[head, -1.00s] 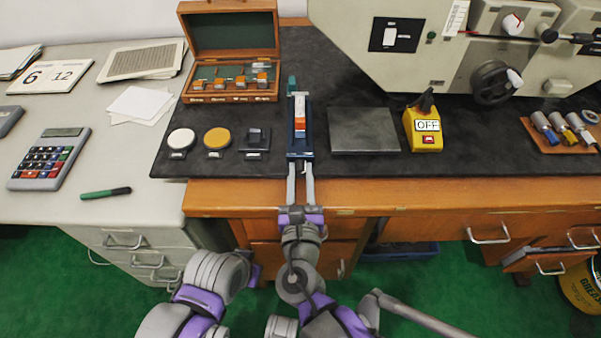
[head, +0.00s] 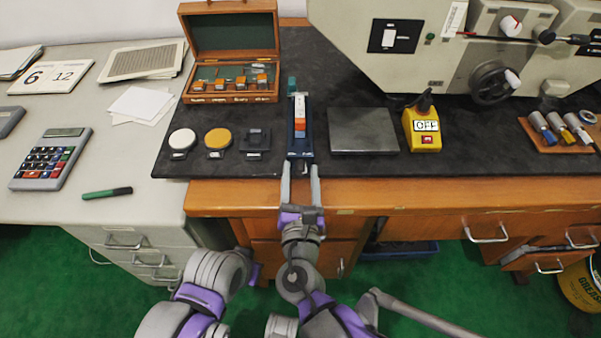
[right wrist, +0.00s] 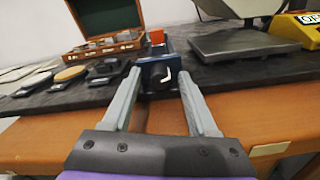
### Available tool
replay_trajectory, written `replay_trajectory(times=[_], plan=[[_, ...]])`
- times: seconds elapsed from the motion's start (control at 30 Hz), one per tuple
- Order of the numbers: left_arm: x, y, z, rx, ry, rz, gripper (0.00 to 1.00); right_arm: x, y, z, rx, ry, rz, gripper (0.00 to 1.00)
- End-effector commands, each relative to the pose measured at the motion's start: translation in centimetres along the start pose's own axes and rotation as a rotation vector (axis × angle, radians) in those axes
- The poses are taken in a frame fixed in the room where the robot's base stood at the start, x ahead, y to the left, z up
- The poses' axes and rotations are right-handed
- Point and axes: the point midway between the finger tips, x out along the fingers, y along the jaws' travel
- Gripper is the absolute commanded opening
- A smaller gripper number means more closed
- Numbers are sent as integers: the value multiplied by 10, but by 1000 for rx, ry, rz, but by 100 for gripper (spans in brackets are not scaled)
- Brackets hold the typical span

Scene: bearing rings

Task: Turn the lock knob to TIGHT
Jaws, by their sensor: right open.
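A narrow blue fixture (head: 300,143) lies lengthwise on the dark mat, with an orange and white piece (head: 300,120) on it and a teal part at its far end. In the right wrist view, the fixture's near end (right wrist: 150,86) shows a dark recessed or round part with a pale mark (right wrist: 167,76); I cannot read any TIGHT lettering. My right gripper (head: 301,168) is open and empty, its fingers pointing at that near end from the front edge. In the right wrist view the fingertips (right wrist: 158,73) flank the near end, with gaps visible. My left gripper is not visible.
A wooden case (head: 232,95), a grey plate (head: 363,131) and a yellow OFF switch box (head: 422,130) stand around the fixture. White and yellow discs (head: 217,138) lie to its left. The wooden bench edge (head: 400,192) runs under my right gripper.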

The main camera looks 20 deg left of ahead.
Motion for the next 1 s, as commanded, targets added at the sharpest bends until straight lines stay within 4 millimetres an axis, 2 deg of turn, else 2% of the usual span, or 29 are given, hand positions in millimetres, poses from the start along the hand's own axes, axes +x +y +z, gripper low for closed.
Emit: replay_trajectory(times=[0.13,0.23,0.5,0.7,0.83,1.0], plan=[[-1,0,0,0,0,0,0,-2,0,0,0,0,1,59],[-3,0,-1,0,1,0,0,-13,1,0,1,1,2,59],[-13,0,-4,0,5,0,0,-66,2,1,1,0,5,59],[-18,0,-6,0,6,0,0,-97,2,1,1,0,4,59],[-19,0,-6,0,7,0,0,-107,0,0,1,1,2,59],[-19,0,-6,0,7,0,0,-109,0,0,0,0,0,59]])
